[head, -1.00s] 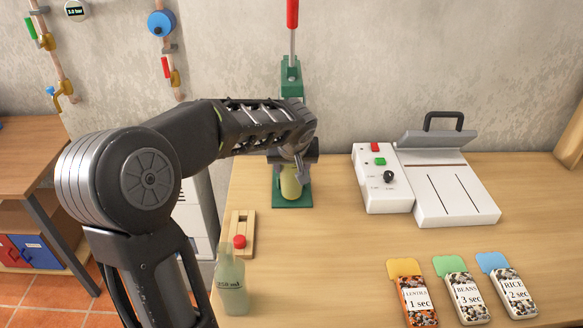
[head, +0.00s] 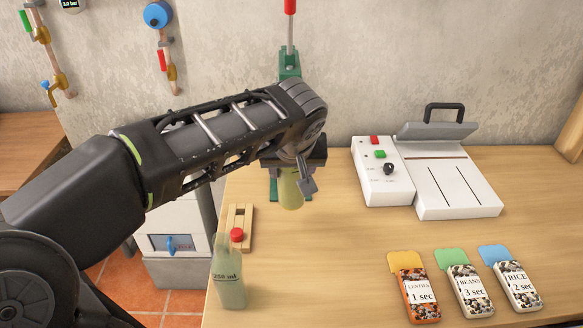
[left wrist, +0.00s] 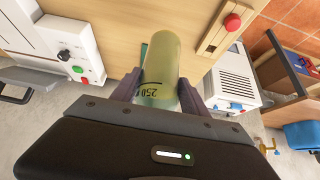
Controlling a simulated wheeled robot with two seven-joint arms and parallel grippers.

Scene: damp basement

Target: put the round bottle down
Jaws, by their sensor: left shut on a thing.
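The round bottle (head: 291,192) is pale yellow-green and hangs below my left gripper (head: 300,165), which is shut on it. It is in front of the green lever press (head: 290,66) and partly covers the press base. In the left wrist view the bottle (left wrist: 162,62) lies between the two dark fingers (left wrist: 158,97), with part of a "250" marking showing. The bottle's top is hidden by the gripper. I cannot tell exactly how far its bottom is above the table (head: 330,270). My right gripper is not in view.
A second bottle with liquid (head: 230,285) stands at the table's left front edge, by a wooden holder (head: 248,215) and red cap (head: 237,235). A white sealer (head: 455,190) stands at back right. Several labelled packets (head: 468,290) lie front right. The table's middle is clear.

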